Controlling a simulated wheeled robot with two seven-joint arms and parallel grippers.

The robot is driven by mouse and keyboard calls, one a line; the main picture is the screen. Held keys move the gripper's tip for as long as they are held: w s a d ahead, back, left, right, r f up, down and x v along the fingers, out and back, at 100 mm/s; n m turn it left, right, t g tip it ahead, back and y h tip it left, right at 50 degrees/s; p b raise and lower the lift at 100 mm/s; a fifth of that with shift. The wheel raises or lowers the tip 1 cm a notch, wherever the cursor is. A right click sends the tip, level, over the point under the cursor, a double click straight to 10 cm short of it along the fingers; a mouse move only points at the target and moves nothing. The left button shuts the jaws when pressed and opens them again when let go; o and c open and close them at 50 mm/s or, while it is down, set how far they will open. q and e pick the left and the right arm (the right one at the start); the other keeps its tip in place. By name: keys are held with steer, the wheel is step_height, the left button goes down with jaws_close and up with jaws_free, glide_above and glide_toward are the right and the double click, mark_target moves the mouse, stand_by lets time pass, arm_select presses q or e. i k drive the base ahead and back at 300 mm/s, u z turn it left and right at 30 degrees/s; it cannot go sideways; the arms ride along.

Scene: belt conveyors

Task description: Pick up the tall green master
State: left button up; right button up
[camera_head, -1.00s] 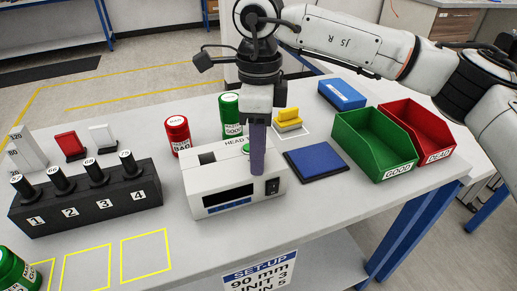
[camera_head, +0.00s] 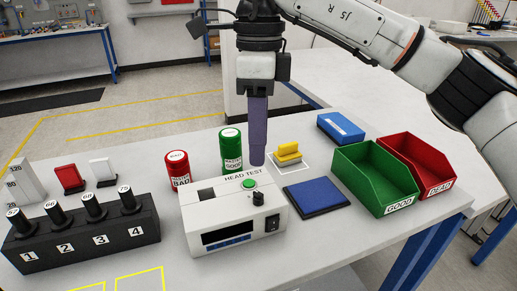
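The tall green master (camera_head: 231,151), a green cylinder with a white top and a white "GOOD" label, stands upright on the table behind the head test box (camera_head: 232,217). My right gripper (camera_head: 257,160) points straight down just to the right of the green master, with a narrow gap between them in the picture. Its purple-grey fingers look like one bar from this side, so their opening cannot be seen. The green master stands apart from the fingers. My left gripper is not in view.
A red "BAD" cylinder (camera_head: 178,170) stands left of the green master. A yellow block (camera_head: 288,151) lies close right of my gripper. A blue pad (camera_head: 316,196), a blue box (camera_head: 342,127), a green bin (camera_head: 373,172) and a red bin (camera_head: 418,160) are farther right. A black numbered rack (camera_head: 82,236) is at left.

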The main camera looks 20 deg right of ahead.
mark_target(230, 138)
steer(key=k, duration=1)
